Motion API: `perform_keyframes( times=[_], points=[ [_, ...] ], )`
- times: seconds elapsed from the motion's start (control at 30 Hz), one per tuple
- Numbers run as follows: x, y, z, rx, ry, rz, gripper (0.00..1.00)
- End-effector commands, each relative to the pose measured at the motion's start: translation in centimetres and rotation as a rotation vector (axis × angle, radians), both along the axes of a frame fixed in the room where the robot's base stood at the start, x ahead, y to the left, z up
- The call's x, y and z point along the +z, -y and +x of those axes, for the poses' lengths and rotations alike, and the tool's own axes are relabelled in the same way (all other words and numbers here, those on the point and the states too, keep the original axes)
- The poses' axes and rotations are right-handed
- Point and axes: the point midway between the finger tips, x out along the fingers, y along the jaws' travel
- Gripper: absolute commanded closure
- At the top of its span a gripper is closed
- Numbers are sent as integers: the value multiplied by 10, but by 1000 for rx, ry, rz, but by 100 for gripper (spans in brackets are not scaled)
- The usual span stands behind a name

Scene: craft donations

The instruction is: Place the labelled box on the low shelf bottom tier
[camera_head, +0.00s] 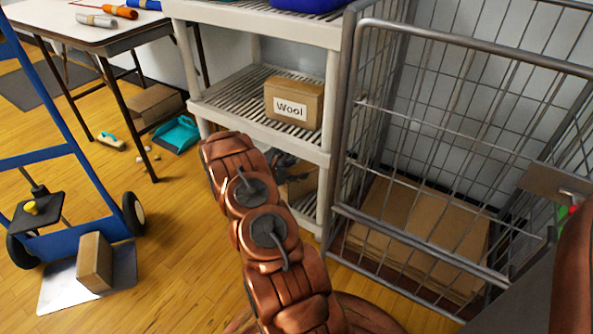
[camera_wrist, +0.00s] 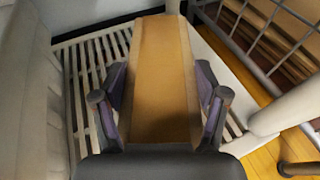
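A brown cardboard box labelled "Wool" (camera_head: 293,103) stands on the middle tier of the pale slatted shelf (camera_head: 262,136). A second brown box (camera_head: 302,184) is partly visible below that tier, half hidden by my arm and the shelf post. My gripper (camera_head: 284,163) is reaching in under the middle tier beside this lower box. In the wrist view, a brown box (camera_wrist: 160,80) lies between my fingers (camera_wrist: 160,105), one on each side, with slats around it. No label shows on it there. I cannot tell whether the fingers press on it.
A wire cage trolley (camera_head: 350,130) with flat cardboard stands close to the shelf's right. At left are a blue hand truck (camera_head: 75,145) with a small box (camera_head: 94,262), a table (camera_head: 95,38) and a teal dustpan (camera_head: 177,134). Floor between hand truck and shelf is clear.

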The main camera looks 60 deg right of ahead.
Motion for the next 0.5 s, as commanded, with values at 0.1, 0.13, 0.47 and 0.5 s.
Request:
perform_keyframes(
  times=[0.1,0.13,0.47,0.5],
  points=[
    [0,0,1,1,0,0,14],
    [0,0,1,1,0,0,11],
    [0,-1,1,2,0,0,3],
    [0,-1,1,2,0,0,3]
  ],
)
